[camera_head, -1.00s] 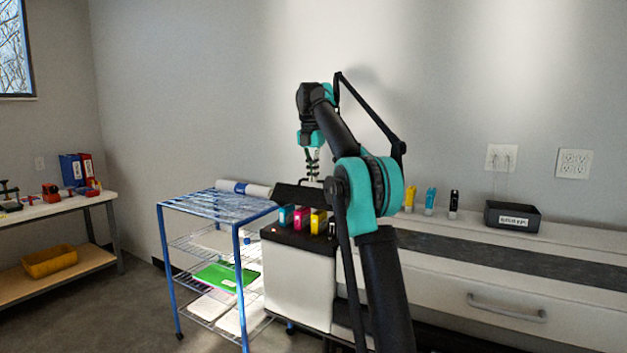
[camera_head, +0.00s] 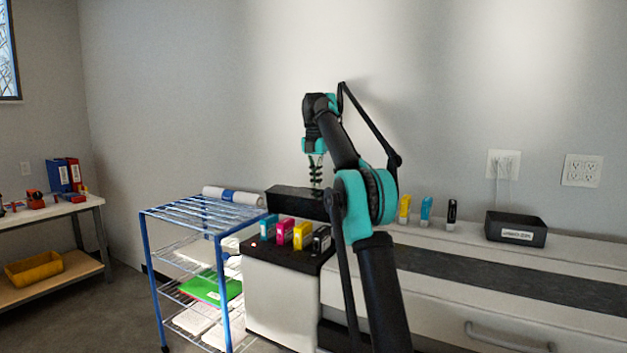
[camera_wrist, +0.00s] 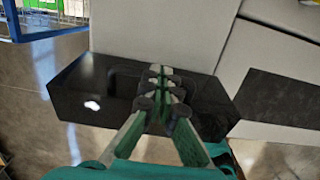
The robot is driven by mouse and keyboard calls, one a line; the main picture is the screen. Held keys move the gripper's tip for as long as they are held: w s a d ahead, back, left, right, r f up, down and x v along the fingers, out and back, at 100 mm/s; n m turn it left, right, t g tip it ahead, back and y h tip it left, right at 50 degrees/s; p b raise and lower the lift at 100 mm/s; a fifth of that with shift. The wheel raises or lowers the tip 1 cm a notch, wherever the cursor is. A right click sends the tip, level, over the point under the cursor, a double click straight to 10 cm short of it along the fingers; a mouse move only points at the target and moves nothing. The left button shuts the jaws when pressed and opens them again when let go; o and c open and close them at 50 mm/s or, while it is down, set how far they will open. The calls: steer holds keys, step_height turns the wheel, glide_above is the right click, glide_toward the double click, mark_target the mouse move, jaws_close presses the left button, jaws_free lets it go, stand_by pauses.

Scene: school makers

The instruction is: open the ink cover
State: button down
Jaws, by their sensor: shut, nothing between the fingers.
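The ink cover (camera_head: 293,202) is the long black piece at the back of the printer top. It stands raised behind a row of cyan (camera_head: 268,228), magenta (camera_head: 285,232), yellow (camera_head: 302,235) and black (camera_head: 321,240) cartridges, which are exposed. The printer (camera_head: 285,300) has a white body and black top. My gripper (camera_head: 317,187) points down at the cover's upper right part; I cannot tell whether it touches. In the wrist view, my gripper (camera_wrist: 160,72) is shut and empty, in front of a black surface with a small white spot. No cartridges can be made out there.
A blue wire rack (camera_head: 205,212) with a paper roll (camera_head: 233,196) stands left of the printer. The counter at right (camera_head: 480,268) carries several more cartridges and a labelled black bin (camera_head: 515,229). A bench (camera_head: 60,215) stands far left. The wall is close behind.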

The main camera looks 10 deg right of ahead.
steer(key=shift+w+d+f, duration=0.4)
steer(key=shift+w+d, duration=0.05)
steer(key=shift+w, duration=0.15)
